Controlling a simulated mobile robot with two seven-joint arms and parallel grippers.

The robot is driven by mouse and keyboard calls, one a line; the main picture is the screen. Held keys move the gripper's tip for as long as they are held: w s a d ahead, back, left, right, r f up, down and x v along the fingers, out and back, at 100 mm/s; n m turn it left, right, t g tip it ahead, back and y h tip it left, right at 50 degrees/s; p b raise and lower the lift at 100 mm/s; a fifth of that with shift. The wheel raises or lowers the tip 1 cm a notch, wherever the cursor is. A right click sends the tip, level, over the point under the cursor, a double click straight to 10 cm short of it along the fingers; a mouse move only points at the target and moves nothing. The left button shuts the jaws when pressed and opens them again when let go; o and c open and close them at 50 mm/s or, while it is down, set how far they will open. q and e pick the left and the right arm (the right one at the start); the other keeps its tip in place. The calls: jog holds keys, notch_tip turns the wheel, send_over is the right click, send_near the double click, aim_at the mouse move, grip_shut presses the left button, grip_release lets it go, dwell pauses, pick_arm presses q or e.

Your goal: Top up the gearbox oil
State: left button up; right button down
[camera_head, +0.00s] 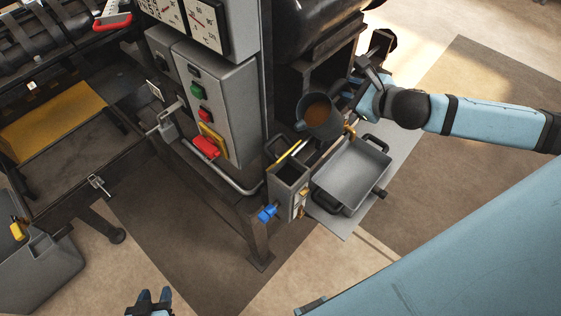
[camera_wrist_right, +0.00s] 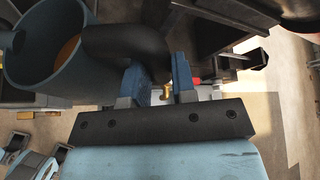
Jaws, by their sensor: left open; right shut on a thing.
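A dark blue-grey jug (camera_head: 319,117) with brown oil in it is held up in front of the dark machine housing, above the grey tray. My right gripper (camera_head: 356,104) is shut on the jug's handle. The right wrist view shows the jug (camera_wrist_right: 62,78) at the left, its black handle running between the fingers of the right gripper (camera_wrist_right: 158,80). The jug looks roughly upright, with its opening showing. My left gripper (camera_head: 150,298) is open and empty at the bottom edge, far from the jug. The gearbox's filling opening cannot be made out.
A grey tray with black handles (camera_head: 352,172) sits below the jug. A control box (camera_head: 218,105) with green and red buttons is to the left. Open floor lies at lower left.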

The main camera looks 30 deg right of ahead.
jog(key=shift+r, duration=0.15)
jog(key=shift+s+a+r, duration=0.15)
jog(key=shift+a+r, duration=0.05)
jog(key=shift+a, duration=0.1)
jog(key=shift+d, duration=0.1)
jog(key=shift+a+r, duration=0.25)
jog(key=shift+a, duration=0.1)
jog(key=shift+d+n, duration=0.1)
jog(key=shift+n, duration=0.2)
